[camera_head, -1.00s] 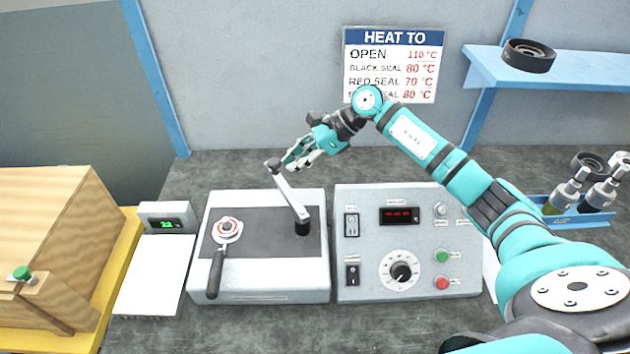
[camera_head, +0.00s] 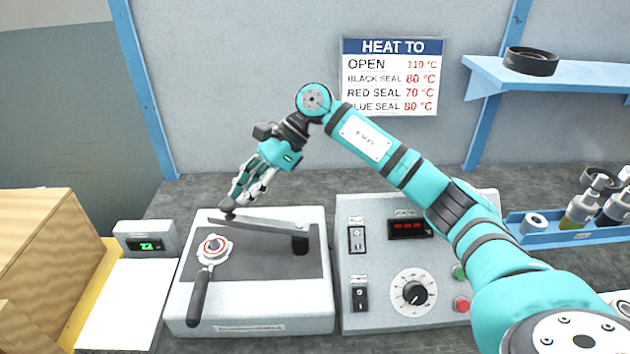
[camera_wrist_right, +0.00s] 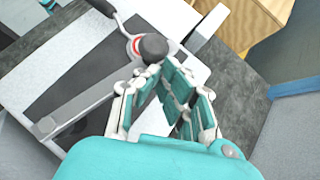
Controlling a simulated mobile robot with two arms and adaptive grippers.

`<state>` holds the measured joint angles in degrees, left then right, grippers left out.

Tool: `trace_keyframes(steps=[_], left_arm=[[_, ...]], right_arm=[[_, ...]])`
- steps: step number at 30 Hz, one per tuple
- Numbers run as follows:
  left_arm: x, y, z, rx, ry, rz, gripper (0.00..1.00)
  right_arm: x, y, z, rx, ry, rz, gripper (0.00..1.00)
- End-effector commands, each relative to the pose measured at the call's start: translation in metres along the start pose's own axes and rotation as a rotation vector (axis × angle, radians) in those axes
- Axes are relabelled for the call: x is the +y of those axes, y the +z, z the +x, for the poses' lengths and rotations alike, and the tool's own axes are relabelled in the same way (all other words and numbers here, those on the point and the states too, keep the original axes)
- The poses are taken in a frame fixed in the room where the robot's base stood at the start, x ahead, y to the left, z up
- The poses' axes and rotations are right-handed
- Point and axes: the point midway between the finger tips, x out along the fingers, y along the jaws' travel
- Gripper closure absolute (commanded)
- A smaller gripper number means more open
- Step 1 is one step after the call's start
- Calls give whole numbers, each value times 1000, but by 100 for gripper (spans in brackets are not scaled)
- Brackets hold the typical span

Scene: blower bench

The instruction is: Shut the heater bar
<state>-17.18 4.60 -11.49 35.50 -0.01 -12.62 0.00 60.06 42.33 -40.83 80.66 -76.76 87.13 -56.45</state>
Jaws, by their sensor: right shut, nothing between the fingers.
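The heater bar (camera_head: 262,224) is a grey arm on the white heater unit (camera_head: 262,318). In the right wrist view the bar (camera_wrist_right: 85,105) runs up to the large dark knob (camera_wrist_right: 153,46). My right gripper (camera_head: 240,200) is shut and empty, its fingertips at or just above the knob; whether they touch is unclear. A round red-and-white part with a black handle (camera_head: 199,297) sits at the unit's left. My left gripper is out of view.
The control box (camera_head: 385,318) with a dial stands right of the heater. A small green display (camera_head: 146,238) stands to the left, near a wooden box (camera_head: 30,240). A blue tray (camera_head: 540,239) with bottles is at the right. The wall sign (camera_head: 390,75) is behind.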

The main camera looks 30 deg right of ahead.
Motion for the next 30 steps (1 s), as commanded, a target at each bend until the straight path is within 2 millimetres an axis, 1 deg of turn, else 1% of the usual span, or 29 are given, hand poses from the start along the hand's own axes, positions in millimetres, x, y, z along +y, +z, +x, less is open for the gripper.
trace_keyframes(steps=[1,3,11,30], left_arm=[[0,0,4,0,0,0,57],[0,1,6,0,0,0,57],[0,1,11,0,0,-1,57],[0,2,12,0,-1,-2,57]], right_arm=[[2,1,4,0,0,-2,100],[4,4,6,-1,10,-10,100],[11,10,12,-1,81,-74,100],[13,12,12,0,99,-93,100]])
